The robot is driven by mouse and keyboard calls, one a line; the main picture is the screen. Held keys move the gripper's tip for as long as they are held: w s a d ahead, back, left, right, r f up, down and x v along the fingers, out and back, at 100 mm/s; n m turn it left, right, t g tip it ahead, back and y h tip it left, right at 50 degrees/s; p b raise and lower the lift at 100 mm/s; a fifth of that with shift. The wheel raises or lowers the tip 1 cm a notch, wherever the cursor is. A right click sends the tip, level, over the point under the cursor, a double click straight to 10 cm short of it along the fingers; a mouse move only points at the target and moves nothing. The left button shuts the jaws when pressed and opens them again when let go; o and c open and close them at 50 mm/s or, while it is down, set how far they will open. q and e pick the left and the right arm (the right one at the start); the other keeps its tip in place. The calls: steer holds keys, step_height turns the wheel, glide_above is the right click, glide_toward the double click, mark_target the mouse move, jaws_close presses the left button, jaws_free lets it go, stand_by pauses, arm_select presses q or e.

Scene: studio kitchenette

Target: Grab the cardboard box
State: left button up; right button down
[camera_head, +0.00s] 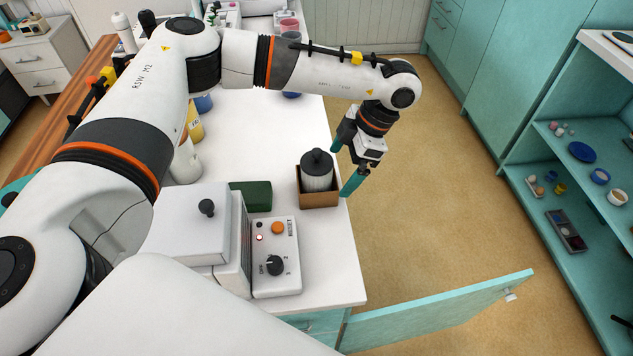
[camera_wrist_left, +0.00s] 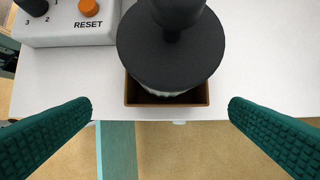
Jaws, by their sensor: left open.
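The cardboard box (camera_head: 319,200) is a small open-topped brown box at the right edge of the white counter. A white ribbed canister with a black knobbed lid (camera_head: 317,168) stands inside it. In the left wrist view the box's rim (camera_wrist_left: 167,104) shows under the black lid (camera_wrist_left: 171,45), which hides most of it. My left gripper (camera_head: 345,167) is open beside the box, at the counter's edge. In the left wrist view its two teal fingers (camera_wrist_left: 160,120) are spread wide, one to each side of the box, with nothing between them. My right gripper is not in view.
A grey-white control box (camera_head: 275,258) with a RESET button and a dial stands left of the box. A dark green block (camera_head: 252,195) lies behind it. A teal cabinet door (camera_head: 440,310) stands open below the counter. The floor to the right is clear.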

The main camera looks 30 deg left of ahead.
mark_target(334, 179)
arm_select(q)
steer(key=shift+a+f, duration=0.25)
steer(key=shift+f, duration=0.4)
steer(key=x, duration=0.1)
steer(key=p+x, duration=0.1)
steer(key=x, duration=0.2)
steer(key=shift+w+f, duration=0.25)
steer(key=shift+w, duration=0.05)
steer(key=shift+f, duration=0.2)
steer(key=c, duration=1.1)
steer(key=shift+o, duration=0.2)
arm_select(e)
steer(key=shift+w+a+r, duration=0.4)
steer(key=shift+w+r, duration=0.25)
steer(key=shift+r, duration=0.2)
